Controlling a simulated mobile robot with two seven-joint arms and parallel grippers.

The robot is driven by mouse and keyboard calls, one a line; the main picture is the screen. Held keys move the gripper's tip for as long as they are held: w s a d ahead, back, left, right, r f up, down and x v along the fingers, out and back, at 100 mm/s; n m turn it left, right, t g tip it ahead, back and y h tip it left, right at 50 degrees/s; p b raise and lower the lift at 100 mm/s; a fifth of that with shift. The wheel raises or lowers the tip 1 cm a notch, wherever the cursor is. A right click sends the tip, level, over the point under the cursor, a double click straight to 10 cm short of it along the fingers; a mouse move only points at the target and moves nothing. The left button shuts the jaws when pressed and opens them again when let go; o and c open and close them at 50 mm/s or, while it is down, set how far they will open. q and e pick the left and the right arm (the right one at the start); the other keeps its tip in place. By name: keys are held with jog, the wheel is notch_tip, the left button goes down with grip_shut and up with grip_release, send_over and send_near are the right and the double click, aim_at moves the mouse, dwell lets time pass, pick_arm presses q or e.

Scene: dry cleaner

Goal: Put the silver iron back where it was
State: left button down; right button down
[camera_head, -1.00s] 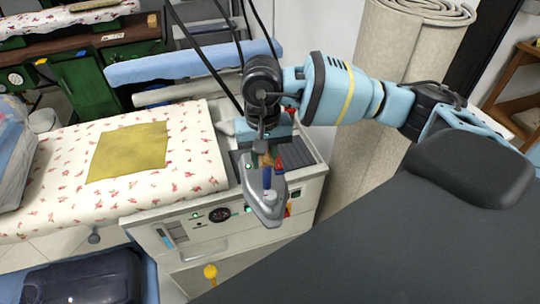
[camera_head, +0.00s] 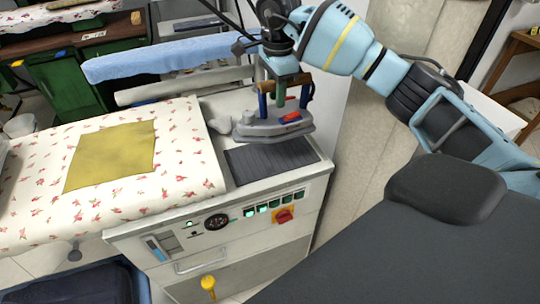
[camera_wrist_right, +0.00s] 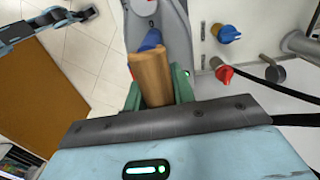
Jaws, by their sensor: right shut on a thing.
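The silver iron (camera_head: 268,130) is in my right gripper (camera_head: 288,92), above the back part of the white ironing station (camera_head: 225,248). Its soleplate looks about level and lies sideways, behind the black ribbed pad (camera_head: 268,160). I cannot tell whether it touches the station top. In the right wrist view, the gripper's green fingers (camera_wrist_right: 158,92) are shut on the iron's wooden handle (camera_wrist_right: 150,75), and the grey iron body (camera_wrist_right: 165,25) extends away beyond it. The ribbed pad is bare. My left gripper is not seen.
The flowered ironing board (camera_head: 180,175) with a yellow cloth (camera_head: 110,155) adjoins on the left. A blue padded bar (camera_head: 170,60) lies behind.

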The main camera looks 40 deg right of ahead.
aim_at(277, 113)
jog(key=shift+w+d+r, duration=0.1)
jog(key=shift+w+r, duration=0.05)
jog(key=shift+r, duration=0.3)
jog(key=shift+f, duration=3.15)
jog(key=shift+f, duration=0.1)
jog(key=shift+f, duration=1.75)
jog(key=c, duration=1.6)
grip_release()
jog(key=shift+f, duration=0.4)
jog(key=o, duration=0.4)
jog(key=shift+s, duration=0.2)
jog(key=shift+o, duration=0.2)
